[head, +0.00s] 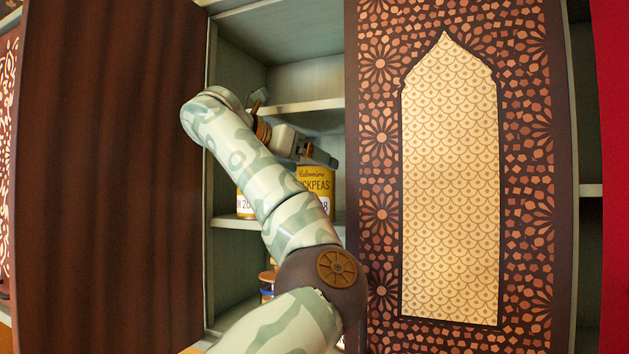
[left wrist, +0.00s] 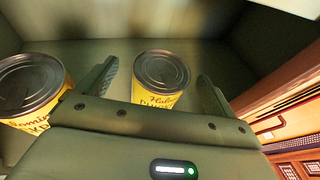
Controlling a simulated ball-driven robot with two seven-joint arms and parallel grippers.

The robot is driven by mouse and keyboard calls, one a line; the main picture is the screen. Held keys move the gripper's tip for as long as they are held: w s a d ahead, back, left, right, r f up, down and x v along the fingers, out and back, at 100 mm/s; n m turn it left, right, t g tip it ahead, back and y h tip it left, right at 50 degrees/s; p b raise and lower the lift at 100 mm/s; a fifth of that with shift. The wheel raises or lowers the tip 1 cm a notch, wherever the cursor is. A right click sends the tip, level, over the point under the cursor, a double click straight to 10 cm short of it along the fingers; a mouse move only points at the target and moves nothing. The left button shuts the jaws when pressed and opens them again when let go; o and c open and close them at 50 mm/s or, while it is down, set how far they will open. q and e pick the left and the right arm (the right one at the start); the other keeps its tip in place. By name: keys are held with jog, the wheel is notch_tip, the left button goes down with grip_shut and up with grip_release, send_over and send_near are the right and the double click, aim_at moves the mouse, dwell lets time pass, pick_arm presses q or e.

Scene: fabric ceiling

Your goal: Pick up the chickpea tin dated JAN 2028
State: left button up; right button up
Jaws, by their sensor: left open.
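Two yellow chickpea tins stand upright side by side on a cabinet shelf. The right tin (head: 318,182) shows "CKPEAS" and a date ending in 8; my arm hides the rest. The left tin (head: 245,204) shows only part of its date, "N 20". My left gripper (head: 318,152) is open in front of the top of the right tin. In the left wrist view, the right tin (left wrist: 162,80) appears between the two open fingers (left wrist: 158,70), not clasped. The left tin (left wrist: 30,88) lies outside the left finger. My right gripper is not in view.
An open dark wooden door (head: 110,160) stands left of the cabinet opening. A patterned door panel (head: 450,190) bounds it on the right. A shelf (head: 305,105) runs above the tins. Another item (head: 267,283) sits on a lower shelf, partly hidden.

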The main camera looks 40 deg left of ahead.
pick_arm(q)
jog(key=x, duration=0.1)
jog(key=p+x, duration=0.1)
jog(key=shift+w+d+r, duration=0.1)
jog(key=shift+w+d, duration=0.15)
jog(key=shift+w, duration=0.1)
jog(key=shift+w+f, duration=0.25)
jog(key=shift+w, duration=0.05)
jog(key=shift+s+a, duration=0.15)
jog(key=shift+s, duration=0.05)
jog(key=c, duration=0.9)
jog(key=shift+w, duration=0.1)
jog(key=c, duration=0.5)
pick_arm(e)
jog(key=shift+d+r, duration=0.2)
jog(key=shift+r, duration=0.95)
pick_arm(q)
jog(key=shift+r, duration=0.15)
